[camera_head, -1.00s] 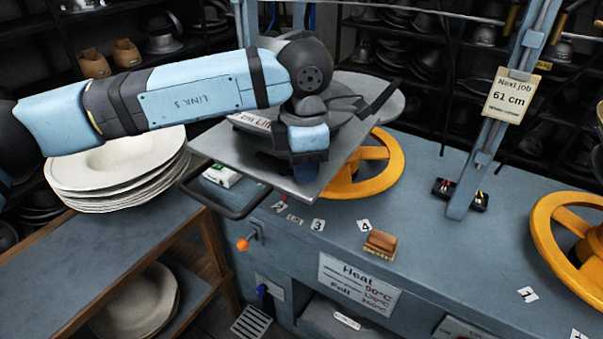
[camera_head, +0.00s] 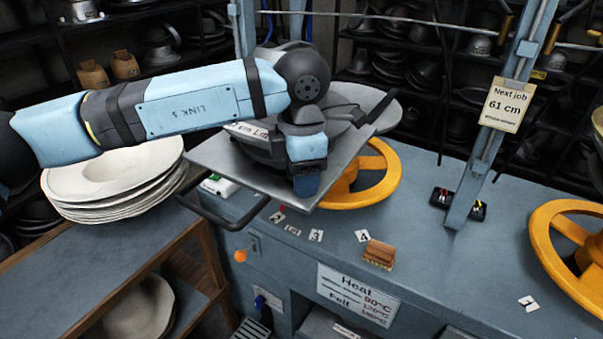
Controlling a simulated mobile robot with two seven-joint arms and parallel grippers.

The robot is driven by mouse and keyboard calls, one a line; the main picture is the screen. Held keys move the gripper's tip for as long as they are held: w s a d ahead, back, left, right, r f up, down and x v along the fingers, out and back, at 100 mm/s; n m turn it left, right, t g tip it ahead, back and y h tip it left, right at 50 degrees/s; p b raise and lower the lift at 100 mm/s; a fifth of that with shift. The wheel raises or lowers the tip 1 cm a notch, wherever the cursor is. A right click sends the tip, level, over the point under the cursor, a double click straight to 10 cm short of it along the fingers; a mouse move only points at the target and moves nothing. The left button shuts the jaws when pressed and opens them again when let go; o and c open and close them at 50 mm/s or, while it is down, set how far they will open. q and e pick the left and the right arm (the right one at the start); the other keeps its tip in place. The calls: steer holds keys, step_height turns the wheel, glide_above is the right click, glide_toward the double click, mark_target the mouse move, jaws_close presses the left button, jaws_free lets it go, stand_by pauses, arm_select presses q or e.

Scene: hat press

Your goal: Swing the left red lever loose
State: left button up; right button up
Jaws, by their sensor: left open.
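I cannot make out a red lever for certain; the left one may be hidden behind my left arm. My left gripper (camera_head: 307,184) points down over the grey metal plate (camera_head: 226,165) of the press, at its right part. It is open, but its fingertips are hard to see. A dark rounded part and a white label with red print lie on the plate, partly covered by my arm. A black bar (camera_head: 375,107) sticks up at the plate's right. A lever with an orange ball (camera_head: 240,256) is on the bench front below. My right gripper is not in view.
A yellow handwheel (camera_head: 378,184) sits under the plate, another (camera_head: 545,238) at the right edge. A slanted post (camera_head: 487,150) carries a job card (camera_head: 507,105). A stack of pale hats (camera_head: 112,178) stands left.

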arm_select(q)
step_height(320, 180, up, 14)
steer(key=shift+b, duration=0.4)
steer(key=shift+f, duration=0.15)
